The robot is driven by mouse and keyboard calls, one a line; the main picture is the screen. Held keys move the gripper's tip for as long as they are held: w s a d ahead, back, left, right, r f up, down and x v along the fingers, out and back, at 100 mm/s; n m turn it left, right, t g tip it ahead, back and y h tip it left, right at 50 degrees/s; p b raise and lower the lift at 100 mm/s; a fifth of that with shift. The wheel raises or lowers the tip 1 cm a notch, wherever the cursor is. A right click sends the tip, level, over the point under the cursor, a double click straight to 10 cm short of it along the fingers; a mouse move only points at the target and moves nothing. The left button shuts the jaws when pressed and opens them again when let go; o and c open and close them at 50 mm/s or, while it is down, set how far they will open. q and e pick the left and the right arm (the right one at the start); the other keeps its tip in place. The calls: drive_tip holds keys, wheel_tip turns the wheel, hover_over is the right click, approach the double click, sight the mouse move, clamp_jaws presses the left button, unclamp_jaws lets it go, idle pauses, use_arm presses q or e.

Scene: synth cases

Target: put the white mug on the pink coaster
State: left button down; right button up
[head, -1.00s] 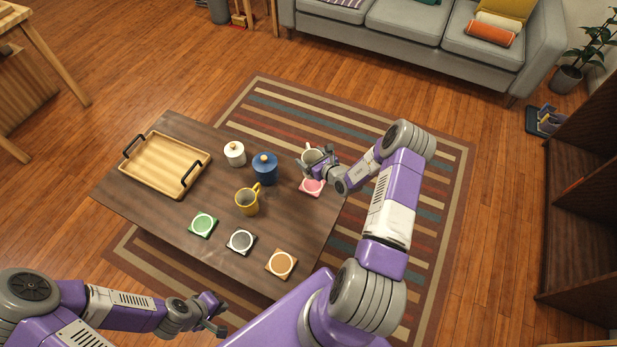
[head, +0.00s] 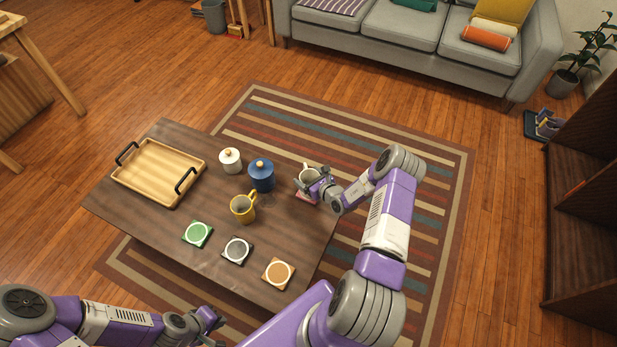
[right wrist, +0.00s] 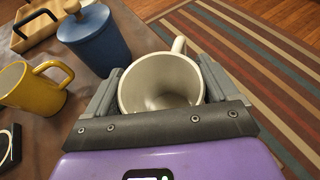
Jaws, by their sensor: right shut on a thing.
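The white mug (head: 308,173) is upright in my right gripper (head: 316,184) at the table's right side. In the right wrist view, the mug (right wrist: 160,88) sits between the two fingers of the gripper (right wrist: 161,70), its handle pointing away and its inside empty. The pink coaster (head: 304,197) shows only as a strip below the mug; the mug and gripper hide the rest. The mug is over or on the coaster; I cannot tell whether they touch. My left gripper (head: 213,324) is off the table's near edge, apart from everything; its opening is unclear.
A blue canister (head: 261,176), a white jar (head: 230,160) and a yellow mug (head: 242,208) stand left of the white mug. Green (head: 197,234), black (head: 237,250) and orange (head: 278,273) coasters lie along the near side. A wooden tray (head: 158,172) is at the left.

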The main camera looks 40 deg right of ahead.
drive_tip(key=o, duration=1)
